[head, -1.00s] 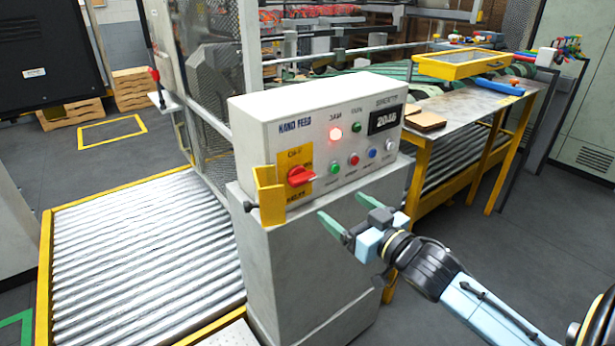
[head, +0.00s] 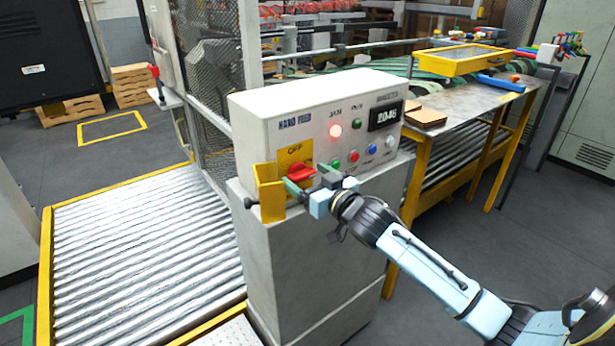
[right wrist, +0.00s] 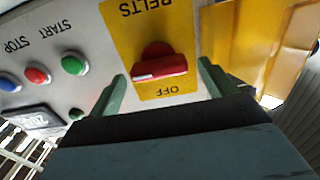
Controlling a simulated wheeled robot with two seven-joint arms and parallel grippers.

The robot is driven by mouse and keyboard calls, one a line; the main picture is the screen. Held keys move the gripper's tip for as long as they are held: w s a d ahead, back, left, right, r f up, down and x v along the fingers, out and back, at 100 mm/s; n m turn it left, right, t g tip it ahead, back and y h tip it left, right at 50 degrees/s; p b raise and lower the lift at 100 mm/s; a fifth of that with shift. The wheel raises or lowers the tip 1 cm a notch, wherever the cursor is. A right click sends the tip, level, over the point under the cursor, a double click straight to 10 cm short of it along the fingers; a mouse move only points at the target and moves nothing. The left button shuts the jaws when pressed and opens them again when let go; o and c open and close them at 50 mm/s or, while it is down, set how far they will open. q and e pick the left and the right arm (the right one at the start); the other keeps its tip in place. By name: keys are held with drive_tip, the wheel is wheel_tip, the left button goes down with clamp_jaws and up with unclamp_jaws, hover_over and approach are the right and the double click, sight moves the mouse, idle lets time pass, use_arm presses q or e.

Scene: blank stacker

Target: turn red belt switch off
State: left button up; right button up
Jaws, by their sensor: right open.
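The red belt switch (head: 300,171) is a rotary knob on a yellow plate (head: 291,154) at the front left of the control box (head: 250,120). The plate reads OFF at its top in the head view. In the right wrist view, upside down, the red knob (right wrist: 160,66) has its handle lying crosswise, between the words OFF and BELTS. My right gripper (head: 307,179) is open in front of the knob, with one green finger on either side of it. I cannot tell whether the fingers touch it. My left gripper is out of view.
A yellow bracket (head: 268,196) stands out just left of the switch. A lit red lamp (head: 335,131), coloured buttons (head: 354,156) and a display (head: 385,116) are on the box to the right. A roller conveyor (head: 140,260) lies at left, a metal table (head: 470,97) at right.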

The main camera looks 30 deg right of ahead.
drive_tip(key=shift+w, duration=0.25)
drive_tip(key=c, duration=1)
